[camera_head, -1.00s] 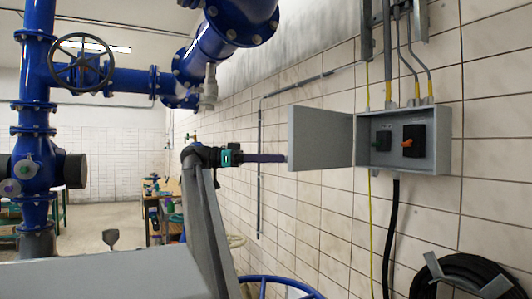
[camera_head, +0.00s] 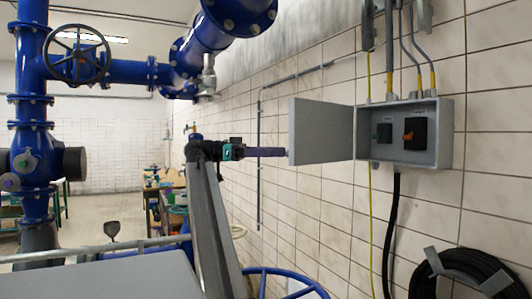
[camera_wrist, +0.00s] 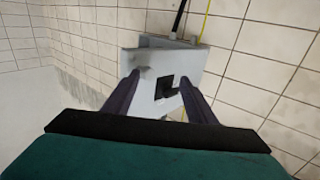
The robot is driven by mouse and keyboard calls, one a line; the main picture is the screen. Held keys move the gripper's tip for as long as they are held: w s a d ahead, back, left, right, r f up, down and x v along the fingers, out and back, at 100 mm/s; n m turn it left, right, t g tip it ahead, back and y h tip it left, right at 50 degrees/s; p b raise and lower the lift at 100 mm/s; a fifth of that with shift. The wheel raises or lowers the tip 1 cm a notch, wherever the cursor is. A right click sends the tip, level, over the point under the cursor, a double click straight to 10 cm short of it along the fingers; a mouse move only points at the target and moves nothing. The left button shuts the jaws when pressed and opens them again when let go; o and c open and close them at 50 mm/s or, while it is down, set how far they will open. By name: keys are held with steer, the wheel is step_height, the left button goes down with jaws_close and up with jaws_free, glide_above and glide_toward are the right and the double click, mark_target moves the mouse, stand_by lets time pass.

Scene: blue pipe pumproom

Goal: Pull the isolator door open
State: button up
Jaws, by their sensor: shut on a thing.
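The isolator box (camera_head: 445,135) is a grey wall cabinet on the tiled wall at right in the head view. Its grey door (camera_head: 322,132) stands wide open, swung out to the left, showing the box's inside. My gripper (camera_head: 286,153) is at the door's free left edge in the head view. In the wrist view my gripper's two dark purple fingers (camera_wrist: 161,78) reach to the door's pale face (camera_wrist: 150,62), on either side of a black handle (camera_wrist: 168,86). The gripper is shut on this handle; the exact finger contact is hard to see.
A coiled black hose (camera_head: 470,270) hangs at lower right. A blue handwheel (camera_head: 285,272) is below the arm. Blue pipes (camera_head: 35,105) stand at left.

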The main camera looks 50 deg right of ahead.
steer(key=shift+d, duration=0.45)
steer(key=shift+r, duration=0.1)
steer(key=s+a+r, duration=0.4)
steer(key=s+a, duration=0.7)
steer(key=s, duration=0.1)
steer(key=shift+a+r+b, duration=0.15)
steer(key=shift+r+b, duration=0.25)
steer(key=shift+b, duration=0.05)
stand_by(0.4)
steer(key=shift+s, duration=0.1)
